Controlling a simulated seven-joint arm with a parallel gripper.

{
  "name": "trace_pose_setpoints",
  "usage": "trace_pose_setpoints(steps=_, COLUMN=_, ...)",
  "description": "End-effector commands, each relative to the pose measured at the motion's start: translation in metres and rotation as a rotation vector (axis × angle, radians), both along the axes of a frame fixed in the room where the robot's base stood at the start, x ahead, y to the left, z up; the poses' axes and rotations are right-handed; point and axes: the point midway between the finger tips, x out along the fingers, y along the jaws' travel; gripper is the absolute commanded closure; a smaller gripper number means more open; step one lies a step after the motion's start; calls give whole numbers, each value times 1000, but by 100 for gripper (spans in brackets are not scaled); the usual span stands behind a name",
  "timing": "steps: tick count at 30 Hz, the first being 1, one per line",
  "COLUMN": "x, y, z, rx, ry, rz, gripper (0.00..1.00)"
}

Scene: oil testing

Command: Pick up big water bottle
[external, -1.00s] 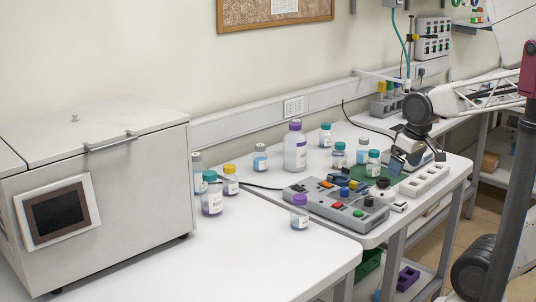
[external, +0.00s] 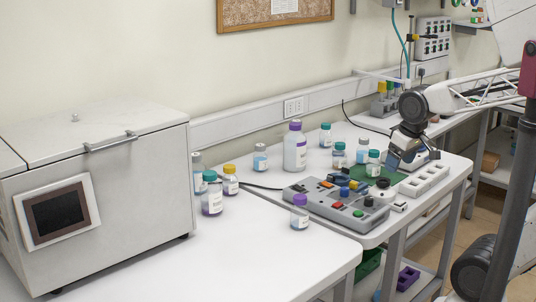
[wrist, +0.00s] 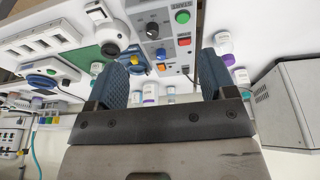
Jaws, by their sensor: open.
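The big bottle (external: 295,152), clear with a purple cap, stands upright on the white bench near the wall, behind the grey control box. In the wrist view a bottle with a purple cap (wrist: 150,92), probably the same one, shows small between my fingers. My gripper (external: 395,164) is at the right, over the bench near the green pad, apart from the big bottle. Its blue fingers are spread with nothing between them, and the wrist view also shows my gripper (wrist: 160,78) open.
Several small bottles stand around the big one, including a teal-capped bottle (external: 374,163) near my gripper. The control box (external: 322,210) and white power strip (external: 424,180) lie in front. A large grey oven-like box (external: 110,180) stands at left. The front left bench is mostly clear.

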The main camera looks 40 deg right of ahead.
Motion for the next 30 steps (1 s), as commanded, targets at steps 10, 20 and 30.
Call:
trace_pose_setpoints(steps=10, x=105, y=-38, z=11, rx=-85, ry=-181, rz=-71, gripper=23)
trace_pose_setpoints(steps=20, x=226, y=-82, z=15, rx=-138, ry=-403, rz=-96, gripper=23)
trace_pose_setpoints(steps=30, x=340, y=-122, z=4, rx=-127, ry=-616, rz=-66, gripper=23)
